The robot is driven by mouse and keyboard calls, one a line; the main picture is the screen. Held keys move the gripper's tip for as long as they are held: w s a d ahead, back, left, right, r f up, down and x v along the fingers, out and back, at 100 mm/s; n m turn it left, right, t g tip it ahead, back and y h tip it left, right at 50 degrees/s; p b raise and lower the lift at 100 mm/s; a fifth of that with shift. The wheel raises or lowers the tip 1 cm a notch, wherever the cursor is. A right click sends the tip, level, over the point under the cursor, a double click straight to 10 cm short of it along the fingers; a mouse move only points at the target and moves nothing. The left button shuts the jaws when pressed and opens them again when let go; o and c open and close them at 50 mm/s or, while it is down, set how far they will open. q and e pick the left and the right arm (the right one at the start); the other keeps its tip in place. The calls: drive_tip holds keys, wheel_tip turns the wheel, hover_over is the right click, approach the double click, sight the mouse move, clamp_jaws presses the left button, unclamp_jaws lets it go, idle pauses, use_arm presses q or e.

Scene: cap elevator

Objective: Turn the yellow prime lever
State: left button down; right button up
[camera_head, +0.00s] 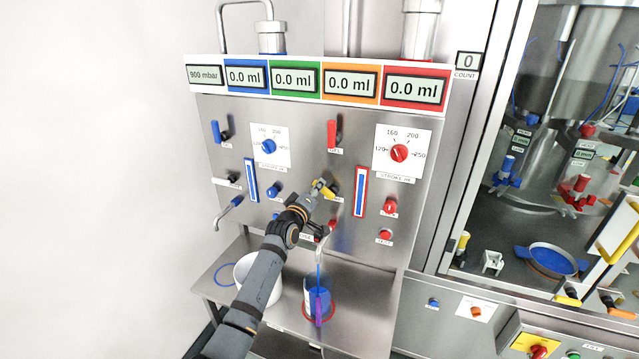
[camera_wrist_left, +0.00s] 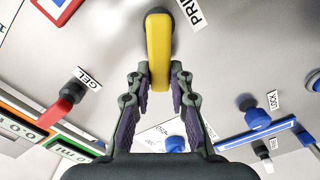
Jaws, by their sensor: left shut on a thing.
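The yellow prime lever (camera_head: 321,186) sticks out of the steel panel, between the blue-framed strip on the left and the red-framed strip on the right. My left gripper (camera_head: 313,194) is at the lever and hides part of it. In the left wrist view the yellow lever (camera_wrist_left: 159,52) runs down between the two fingertips (camera_wrist_left: 161,80), with a label beginning "PRI" beside its base. The fingers are closed on the lever from both sides. My right gripper is in neither view.
A red lever (camera_head: 331,133) and a blue lever (camera_head: 216,132) are higher on the panel. Blue (camera_head: 268,147) and red (camera_head: 399,153) stroke dials lie between and beside them. Below, a white bucket (camera_head: 246,270) and a beaker with blue liquid (camera_head: 318,293) stand on the shelf.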

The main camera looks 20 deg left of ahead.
use_arm(q)
drive_tip(key=shift+a+f+n+p, duration=0.15)
drive_tip(key=shift+f+n+p, duration=0.25)
drive_tip(key=shift+n, duration=0.75)
drive_tip(key=shift+a+f+n+p, duration=0.1)
drive_tip(key=shift+f+n+p, duration=0.25)
drive_tip(key=shift+n, duration=0.75)
drive_tip(key=shift+a+f+n+p, duration=0.2)
drive_tip(key=shift+f+n, duration=0.35)
drive_tip(key=shift+n, duration=0.6)
drive_tip(key=shift+f, duration=0.1)
drive_tip(key=c, duration=1.2)
unclamp_jaws()
drive_tip(key=s, duration=1.2)
drive_tip(key=shift+a, duration=0.15)
